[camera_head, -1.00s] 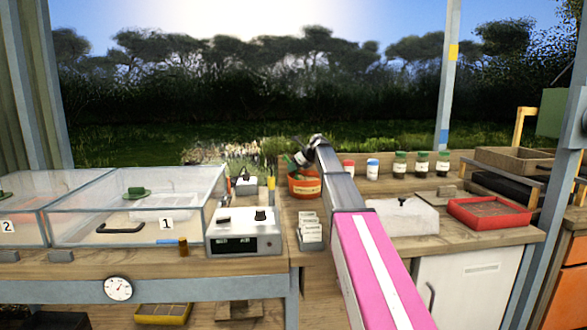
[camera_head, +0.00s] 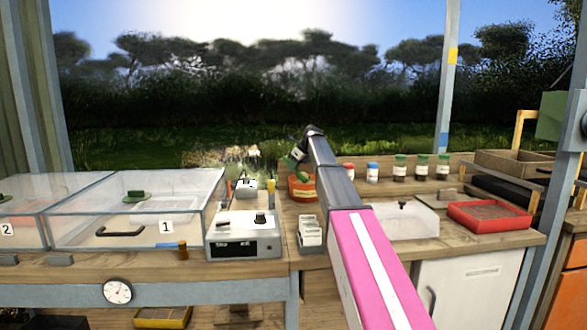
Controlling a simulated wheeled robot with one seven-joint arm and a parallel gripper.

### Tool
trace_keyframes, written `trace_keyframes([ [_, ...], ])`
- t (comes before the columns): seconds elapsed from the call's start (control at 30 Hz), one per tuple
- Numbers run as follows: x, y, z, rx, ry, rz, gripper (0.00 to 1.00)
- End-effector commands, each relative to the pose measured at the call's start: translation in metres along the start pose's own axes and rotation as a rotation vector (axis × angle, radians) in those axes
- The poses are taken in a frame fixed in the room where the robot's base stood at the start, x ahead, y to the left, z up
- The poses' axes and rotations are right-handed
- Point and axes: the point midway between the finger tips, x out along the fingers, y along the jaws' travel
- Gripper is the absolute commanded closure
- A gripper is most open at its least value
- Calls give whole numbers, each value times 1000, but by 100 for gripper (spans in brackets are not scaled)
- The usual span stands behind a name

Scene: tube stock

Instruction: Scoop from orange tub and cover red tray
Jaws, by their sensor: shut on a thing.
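The orange tub (camera_head: 303,190) stands on the bench in the middle, partly hidden behind my arm. My gripper (camera_head: 297,157) is just above the tub's left side, small and dark in the view. It is shut on a green scoop (camera_head: 290,162), which tilts down to the left over the tub's rim. I cannot tell what the scoop holds. The red tray (camera_head: 452,216) is on the bench at the right, with an even brown fill inside. My gripper is far to the left of it.
A white basin (camera_head: 415,220) sits between my arm and the red tray. Several lidded jars (camera_head: 399,168) line the back. A grey control box (camera_head: 243,236) and a clear case (camera_head: 140,210) stand at left. A brown wooden tray (camera_head: 515,162) is at back right.

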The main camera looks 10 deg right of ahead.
Motion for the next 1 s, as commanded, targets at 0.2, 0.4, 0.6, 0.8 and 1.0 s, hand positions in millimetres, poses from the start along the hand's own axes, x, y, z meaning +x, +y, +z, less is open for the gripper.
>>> trace_keyframes([
  [0.2,-12,-1,10,-3,56,-1,100],
  [0.4,-24,-1,17,0,112,-1,100],
  [0.6,-35,-1,25,-2,167,-1,100],
  [0.8,-46,-1,32,-1,223,0,100],
  [1.0,-57,-1,40,-2,279,-1,100],
])
